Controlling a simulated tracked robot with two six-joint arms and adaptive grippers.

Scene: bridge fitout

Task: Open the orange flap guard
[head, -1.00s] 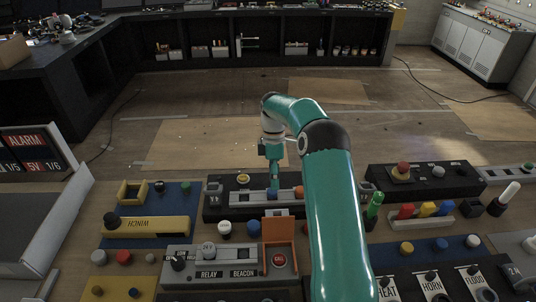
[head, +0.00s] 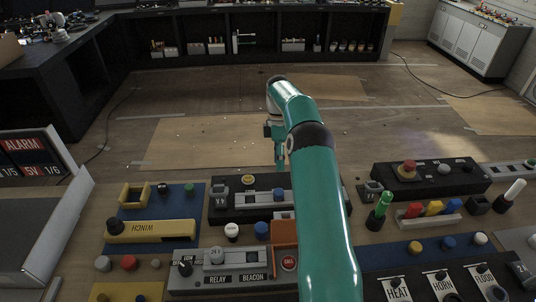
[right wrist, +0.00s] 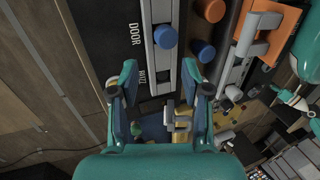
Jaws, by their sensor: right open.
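In the right wrist view the orange guard (right wrist: 279,24) is at the upper right, outside the jaws. My right gripper (head: 279,160) is beyond the guard, over the far edge of the black panel. In the right wrist view my right gripper (right wrist: 161,88) is open, with nothing between its fingers. My left gripper is not in view.
A black panel (head: 226,212) with a blue knob (head: 279,194) lies between the guard and the gripper. Green, red and yellow parts (head: 412,210) stand at right. Floor beyond the panels is clear.

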